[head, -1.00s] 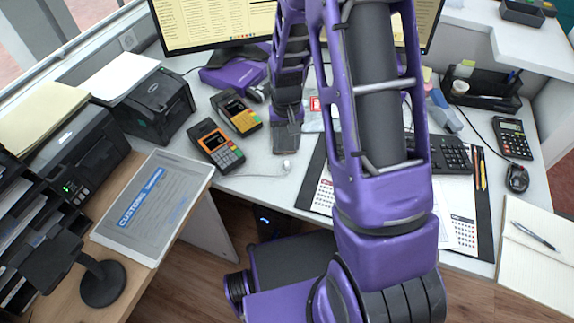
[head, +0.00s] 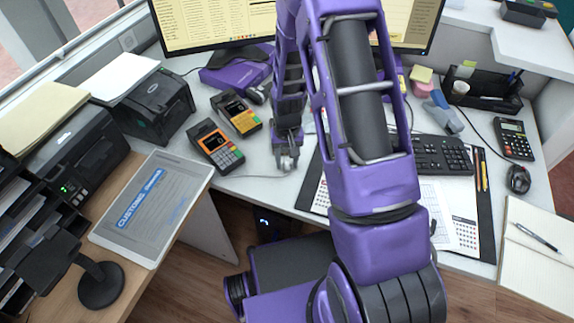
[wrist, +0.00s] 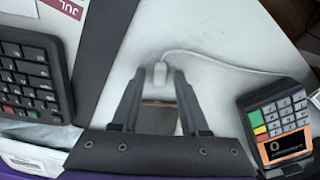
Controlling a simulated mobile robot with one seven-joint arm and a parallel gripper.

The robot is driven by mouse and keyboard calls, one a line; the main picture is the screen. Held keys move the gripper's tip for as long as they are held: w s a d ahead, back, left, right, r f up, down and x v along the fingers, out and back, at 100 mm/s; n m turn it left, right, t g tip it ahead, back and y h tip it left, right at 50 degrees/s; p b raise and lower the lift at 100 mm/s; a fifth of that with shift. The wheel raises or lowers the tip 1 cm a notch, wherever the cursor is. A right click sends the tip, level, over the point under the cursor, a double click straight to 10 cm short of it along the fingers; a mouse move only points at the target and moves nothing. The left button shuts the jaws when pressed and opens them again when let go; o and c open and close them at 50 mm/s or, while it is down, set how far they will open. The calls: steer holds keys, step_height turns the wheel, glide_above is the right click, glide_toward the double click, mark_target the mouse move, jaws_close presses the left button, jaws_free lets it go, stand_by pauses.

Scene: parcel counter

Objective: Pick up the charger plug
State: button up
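The charger plug (wrist: 160,73) is a small white block with a white cable, lying on the pale counter in the wrist view. My gripper (wrist: 160,76) is open, with one dark finger on each side of the plug and the plug at the fingertips. A small gap shows between the plug and each finger; I cannot tell the height of the tips above the counter.
Two card terminals stand left of my gripper, the nearer one (head: 217,148) with an orange screen. A keyboard (head: 441,155) and a dark desk mat (head: 484,215) lie to the right. The counter's front edge is close to my gripper.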

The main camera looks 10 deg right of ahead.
jaws_close()
